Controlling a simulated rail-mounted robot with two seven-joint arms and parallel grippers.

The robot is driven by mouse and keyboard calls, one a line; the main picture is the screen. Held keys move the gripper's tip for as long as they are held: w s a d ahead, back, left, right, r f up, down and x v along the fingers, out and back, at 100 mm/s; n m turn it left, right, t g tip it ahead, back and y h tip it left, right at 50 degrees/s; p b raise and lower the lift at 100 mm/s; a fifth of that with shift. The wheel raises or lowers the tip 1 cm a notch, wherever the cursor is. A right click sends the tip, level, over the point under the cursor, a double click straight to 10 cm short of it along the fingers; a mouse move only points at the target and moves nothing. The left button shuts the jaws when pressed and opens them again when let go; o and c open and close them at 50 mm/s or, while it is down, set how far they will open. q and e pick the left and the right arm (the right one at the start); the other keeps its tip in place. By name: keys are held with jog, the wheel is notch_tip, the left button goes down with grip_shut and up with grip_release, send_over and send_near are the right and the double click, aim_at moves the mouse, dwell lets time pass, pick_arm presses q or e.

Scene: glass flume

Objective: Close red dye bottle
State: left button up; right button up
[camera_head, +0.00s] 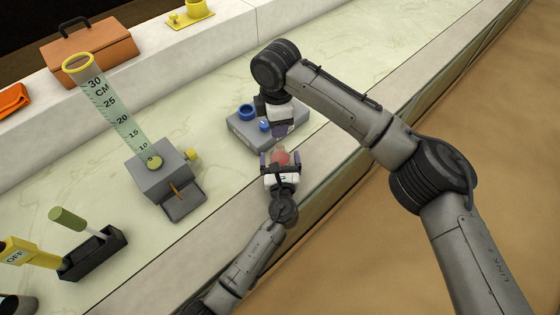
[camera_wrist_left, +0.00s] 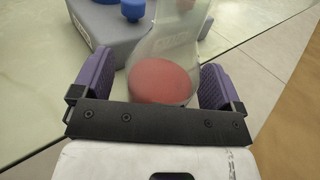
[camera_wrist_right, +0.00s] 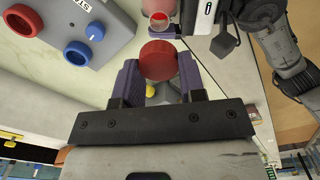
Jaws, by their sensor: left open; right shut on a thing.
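The red dye bottle (camera_head: 281,157) is clear, with red in its lower part. In the left wrist view the bottle (camera_wrist_left: 163,82) stands between the spread fingers of my left gripper (camera_wrist_left: 157,72), which is open around it. My right gripper (camera_wrist_right: 158,66) is shut on a round red cap (camera_wrist_right: 158,58). In the head view the right gripper (camera_head: 284,129) is just above and beyond the bottle and my left gripper (camera_head: 281,163). The cap is hidden there. In the right wrist view the bottle (camera_wrist_right: 158,17) is partly visible beyond the cap, apart from it.
A grey box with blue knobs (camera_head: 245,133) sits right behind the bottle. A graduated cylinder (camera_head: 115,115) rises from a grey block (camera_head: 160,184) at left. A black holder (camera_head: 95,256) stands front left. The counter's right edge drops away close to the grippers.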

aim_at(277, 146)
pick_arm(q)
jog(key=shift+c, duration=0.3)
jog(key=c, duration=1.3)
pick_arm(e)
jog(key=shift+f, duration=2.55)
jog(key=shift+f, duration=0.1)
jog(key=shift+f, duration=0.75)
jog(key=shift+f, duration=0.55)
